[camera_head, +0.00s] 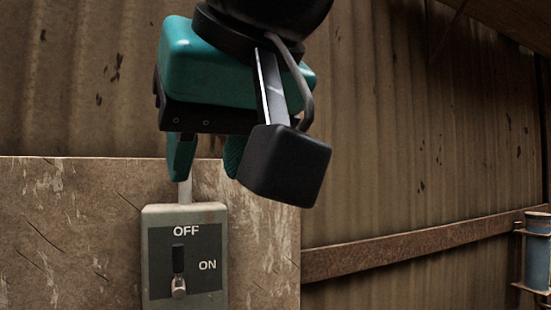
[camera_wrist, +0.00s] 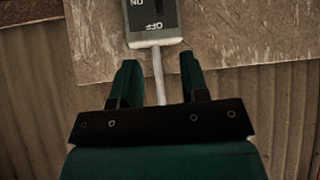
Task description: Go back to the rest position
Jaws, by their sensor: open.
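My gripper (camera_head: 207,158) is teal and black and hangs just above a grey switch box (camera_head: 152,225) in the head view. Its two fingers are apart with nothing held. A thin pale conduit (camera_head: 185,192) rises from the top of the box and runs up between the fingers as seen. In the wrist view the open gripper (camera_wrist: 157,75) points at the switch box (camera_wrist: 154,43), which appears upside down, with the conduit (camera_wrist: 159,80) between the fingers. The box is marked OFF above and ON at the right. Its small lever (camera_head: 179,288) sits low in the slot.
The box is mounted on a worn board (camera_head: 80,235) in front of a corrugated wall (camera_head: 400,130). A blue cylinder (camera_head: 537,262) in a rack stands at the far right edge. Space right of the board looks clear.

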